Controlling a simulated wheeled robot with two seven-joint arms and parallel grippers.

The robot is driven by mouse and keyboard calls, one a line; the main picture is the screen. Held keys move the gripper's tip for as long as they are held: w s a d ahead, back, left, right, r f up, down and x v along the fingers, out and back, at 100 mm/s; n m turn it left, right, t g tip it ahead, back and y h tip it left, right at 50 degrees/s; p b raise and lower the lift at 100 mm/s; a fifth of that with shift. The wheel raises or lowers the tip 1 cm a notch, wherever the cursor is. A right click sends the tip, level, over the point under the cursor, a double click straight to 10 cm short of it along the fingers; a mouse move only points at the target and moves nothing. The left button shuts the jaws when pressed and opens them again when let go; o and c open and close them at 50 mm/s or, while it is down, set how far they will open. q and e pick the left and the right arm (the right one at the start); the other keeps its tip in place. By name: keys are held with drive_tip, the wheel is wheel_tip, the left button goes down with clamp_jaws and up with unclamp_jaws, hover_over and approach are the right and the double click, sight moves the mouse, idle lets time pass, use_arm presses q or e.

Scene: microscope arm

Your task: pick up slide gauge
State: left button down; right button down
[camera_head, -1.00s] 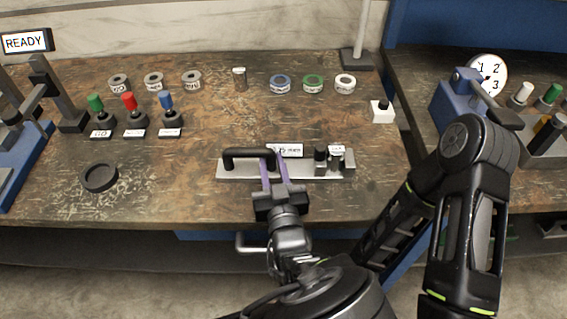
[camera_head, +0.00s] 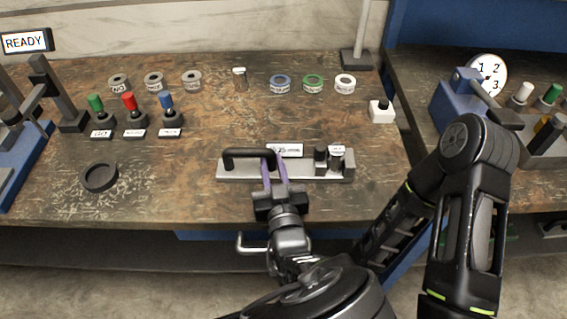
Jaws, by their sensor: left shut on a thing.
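The slide gauge (camera_head: 220,172) is a long silver bar with a black arched handle at its left, a white label behind and dark and silver posts at its right. It lies flat near the front edge of the workbench. My left gripper (camera_head: 273,158) has purple fingers and reaches in from the front. Its fingers are shut on the slide gauge at the right end of the black handle. The fingertips partly cover the contact. The bar appears to rest on the bench. My right gripper is not in view.
The workbench (camera_head: 215,120) is clear around the bar. A black ring (camera_head: 99,177) lies at left. Green, red and blue-topped levers (camera_head: 129,103) stand behind it. Several small rings (camera_head: 313,84) line the back. A white block (camera_head: 382,111) and a blue dial device (camera_head: 460,100) are at right.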

use_arm(q)
drive_tip(key=shift+w+r, duration=0.1)
drive_tip(key=shift+r, duration=0.05)
idle(0.3)
drive_tip(key=shift+r, duration=0.1)
wheel_tip(320, 180, up, 10)
drive_tip(key=p, duration=0.1)
drive_tip(key=shift+p, duration=0.35)
drive_tip(key=shift+f, duration=0.2)
idle(0.7)
drive_tip(key=shift+d+f+b, duration=0.15)
drive_tip(key=shift+f+b, duration=1.45)
drive_tip(key=shift+f, duration=0.35)
drive_tip(key=shift+d+f+b, duration=0.15)
drive_tip(key=shift+f+b, duration=1.4)
drive_tip(key=shift+f, duration=0.55)
drive_tip(key=shift+f+b, duration=0.75)
drive_tip(key=shift+f, duration=0.15)
